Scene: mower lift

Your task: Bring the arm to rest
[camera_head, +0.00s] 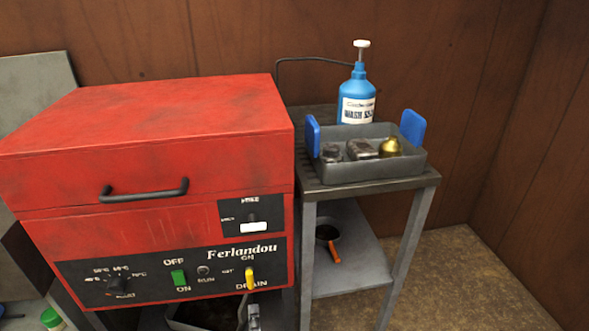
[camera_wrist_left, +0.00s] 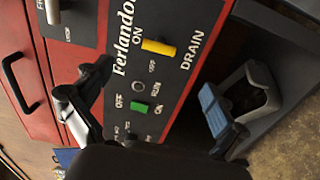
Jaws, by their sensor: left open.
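My left gripper (camera_wrist_left: 140,98) is open and empty in the left wrist view, its fingers spread in front of the machine's control panel (camera_wrist_left: 120,70). The panel's green switch (camera_wrist_left: 140,107) and yellow drain switch (camera_wrist_left: 158,47) show between and beyond the fingers, with no clear contact. In the head view the red machine (camera_head: 150,140) stands at left, its lid down, with the green switch (camera_head: 179,278) and the yellow switch (camera_head: 250,278) on its front. I cannot make out my left gripper for certain there. My right gripper is in neither view.
A metal stand (camera_head: 421,182) right of the machine carries a grey tray (camera_head: 372,170) with blue handles and several metal parts. A blue wash bottle (camera_head: 357,88) stands behind it. A lower shelf (camera_head: 350,270) holds a container with an orange handle. Bare floor (camera_head: 475,285) lies at right.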

